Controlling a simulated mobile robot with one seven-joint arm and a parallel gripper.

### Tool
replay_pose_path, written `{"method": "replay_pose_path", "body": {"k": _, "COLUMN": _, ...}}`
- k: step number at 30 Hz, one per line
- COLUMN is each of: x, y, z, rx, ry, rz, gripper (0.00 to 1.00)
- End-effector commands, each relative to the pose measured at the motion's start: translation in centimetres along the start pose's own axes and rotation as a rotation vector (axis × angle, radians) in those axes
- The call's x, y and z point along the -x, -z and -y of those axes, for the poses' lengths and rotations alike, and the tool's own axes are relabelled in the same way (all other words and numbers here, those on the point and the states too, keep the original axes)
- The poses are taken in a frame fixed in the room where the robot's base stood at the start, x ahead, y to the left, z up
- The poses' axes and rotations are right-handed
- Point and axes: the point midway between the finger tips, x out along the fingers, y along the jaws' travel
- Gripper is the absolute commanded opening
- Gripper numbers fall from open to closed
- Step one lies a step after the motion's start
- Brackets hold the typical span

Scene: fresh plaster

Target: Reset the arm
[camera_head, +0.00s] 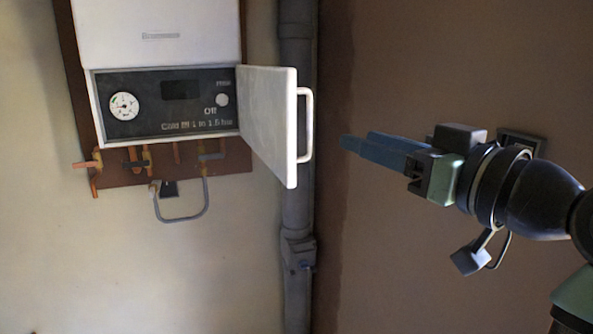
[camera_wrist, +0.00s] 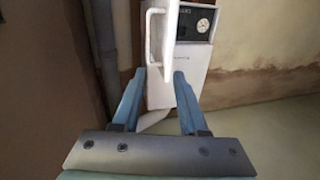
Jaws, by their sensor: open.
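My gripper (camera_head: 347,145) reaches in from the right in the head view, its blue fingers pointing left towards the boiler's open door (camera_head: 268,120). A gap separates the fingertips from the door's white handle (camera_head: 305,124). In the wrist view my gripper (camera_wrist: 158,76) has its two fingers spread apart with nothing held between them. The door (camera_wrist: 166,35) and its handle (camera_wrist: 150,38) show beyond the fingertips there. The white boiler (camera_head: 158,35) hangs on the wall, with its dark control panel (camera_head: 165,102) uncovered.
A dark vertical pipe (camera_head: 297,210) runs down behind the door. Small pipes and valves (camera_head: 150,158) and a looped hose (camera_head: 182,217) hang under the boiler. A brown wall (camera_head: 420,60) lies behind my arm. A socket (camera_head: 522,143) on it is partly hidden.

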Motion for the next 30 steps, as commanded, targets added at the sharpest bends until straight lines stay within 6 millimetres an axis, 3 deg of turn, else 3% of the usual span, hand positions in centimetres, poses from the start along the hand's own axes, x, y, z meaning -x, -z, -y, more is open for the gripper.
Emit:
{"method": "replay_pose_path", "body": {"k": 4, "x": -2.1, "y": 1.1, "z": 2.0, "rx": 0.040, "ry": -0.181, "rz": -0.103, "gripper": 0.43}}
{"method": "replay_pose_path", "body": {"k": 8, "x": -1.7, "y": 3.8, "z": 5.3, "rx": 0.105, "ry": -0.337, "rz": -0.276, "gripper": 0.43}}
{"method": "replay_pose_path", "body": {"k": 12, "x": 1.4, "y": 7.5, "z": 10.0, "rx": 0.180, "ry": -0.446, "rz": -0.501, "gripper": 0.43}}
{"method": "replay_pose_path", "body": {"k": 18, "x": 6.1, "y": 10.7, "z": 15.2, "rx": 0.250, "ry": -0.510, "rz": -0.731, "gripper": 0.43}}
{"method": "replay_pose_path", "body": {"k": 22, "x": 7.4, "y": 11.4, "z": 16.2, "rx": 0.267, "ry": -0.523, "rz": -0.783, "gripper": 0.43}}
{"method": "replay_pose_path", "body": {"k": 30, "x": 7.5, "y": 11.4, "z": 16.2, "rx": 0.269, "ry": -0.526, "rz": -0.786, "gripper": 0.43}}
